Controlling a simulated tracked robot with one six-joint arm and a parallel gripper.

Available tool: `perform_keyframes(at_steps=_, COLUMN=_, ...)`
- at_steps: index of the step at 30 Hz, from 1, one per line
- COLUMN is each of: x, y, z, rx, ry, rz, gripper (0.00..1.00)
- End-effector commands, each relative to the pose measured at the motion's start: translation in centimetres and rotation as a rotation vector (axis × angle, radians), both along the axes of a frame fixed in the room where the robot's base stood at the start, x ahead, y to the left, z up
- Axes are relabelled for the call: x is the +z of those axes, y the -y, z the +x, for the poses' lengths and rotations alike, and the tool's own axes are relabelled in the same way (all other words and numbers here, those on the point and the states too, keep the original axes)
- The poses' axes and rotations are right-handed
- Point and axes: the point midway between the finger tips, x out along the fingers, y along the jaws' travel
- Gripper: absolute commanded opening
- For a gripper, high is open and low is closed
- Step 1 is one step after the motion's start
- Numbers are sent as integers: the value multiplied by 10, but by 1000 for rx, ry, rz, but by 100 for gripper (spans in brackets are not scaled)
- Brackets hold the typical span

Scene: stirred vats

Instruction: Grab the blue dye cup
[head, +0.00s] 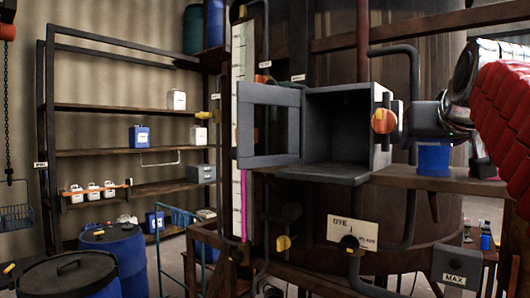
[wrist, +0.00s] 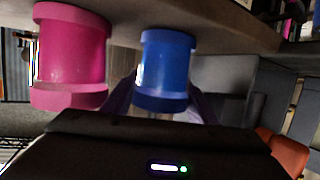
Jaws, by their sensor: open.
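The blue dye cup (head: 434,158) stands on a brown ledge (head: 458,181) at the right in the head view, just below my gripper (head: 428,118). In the wrist view, which looks upside down, the blue cup (wrist: 166,68) is near the middle. A pink cup (wrist: 70,55) stands beside it on the left. My gripper (wrist: 163,103) is open, with its fingers low on either side of the blue cup. I cannot tell whether they touch it.
An open grey box (head: 338,172) with its framed door (head: 269,124) swung left stands left of the cup. An orange knob (head: 384,120) and bent pipes are close to my gripper. A "DYE" sign (head: 352,232) hangs below. Blue drums (head: 70,276) stand at lower left.

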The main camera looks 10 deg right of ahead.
Motion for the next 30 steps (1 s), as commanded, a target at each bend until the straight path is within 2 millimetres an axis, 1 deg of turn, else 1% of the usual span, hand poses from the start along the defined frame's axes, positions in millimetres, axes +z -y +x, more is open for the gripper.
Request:
perform_keyframes(at_steps=16, x=-1, y=0, z=1, rx=2, ry=0, rz=0, gripper=52)
perform_keyframes(at_steps=30, x=-1, y=-1, z=2, rx=3, ry=0, rz=0, gripper=21)
